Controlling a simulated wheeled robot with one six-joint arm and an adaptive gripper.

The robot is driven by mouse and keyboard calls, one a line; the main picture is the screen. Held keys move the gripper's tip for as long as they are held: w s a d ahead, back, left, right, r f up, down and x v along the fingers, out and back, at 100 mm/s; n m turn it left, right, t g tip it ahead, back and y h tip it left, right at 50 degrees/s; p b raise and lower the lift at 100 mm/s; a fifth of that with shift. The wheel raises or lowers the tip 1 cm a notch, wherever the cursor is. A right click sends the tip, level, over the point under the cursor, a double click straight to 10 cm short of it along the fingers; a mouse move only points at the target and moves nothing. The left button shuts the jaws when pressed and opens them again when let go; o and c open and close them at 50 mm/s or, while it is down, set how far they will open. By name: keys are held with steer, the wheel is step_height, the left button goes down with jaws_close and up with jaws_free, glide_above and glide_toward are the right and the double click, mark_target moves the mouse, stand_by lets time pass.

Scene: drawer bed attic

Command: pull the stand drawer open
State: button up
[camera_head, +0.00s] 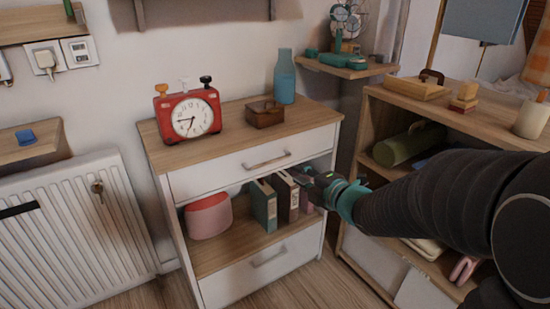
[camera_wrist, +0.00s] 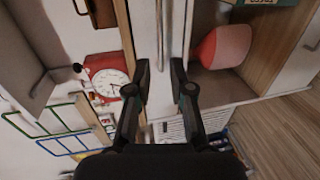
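The white stand has a wooden top (camera_head: 236,127). Its upper drawer (camera_head: 215,180) looks shut and has a bar handle (camera_head: 267,161). A lower drawer (camera_head: 235,284), also looking shut, has its own handle (camera_head: 268,256). My gripper (camera_head: 312,180) is in front of the stand's right part, right of and a little below the upper handle. In the wrist view, my gripper (camera_wrist: 161,77) is open, with its fingers apart. The upper drawer front (camera_wrist: 147,25) shows beyond the fingers, and its handle (camera_wrist: 162,35) lines up with the gap. I cannot tell how near it is.
A red clock (camera_head: 191,115), brown box (camera_head: 264,113) and blue bottle (camera_head: 285,76) stand on top. The open shelf holds a pink container (camera_head: 208,216) and binders (camera_head: 263,203). A radiator (camera_head: 75,225) is at left, a wooden shelf unit (camera_head: 460,115) at right. Floor is clear in front.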

mark_target(274, 161)
steer(key=p+x, duration=0.1)
steer(key=x, duration=1.2)
steer(key=shift+w+a, duration=0.1)
jaws_close()
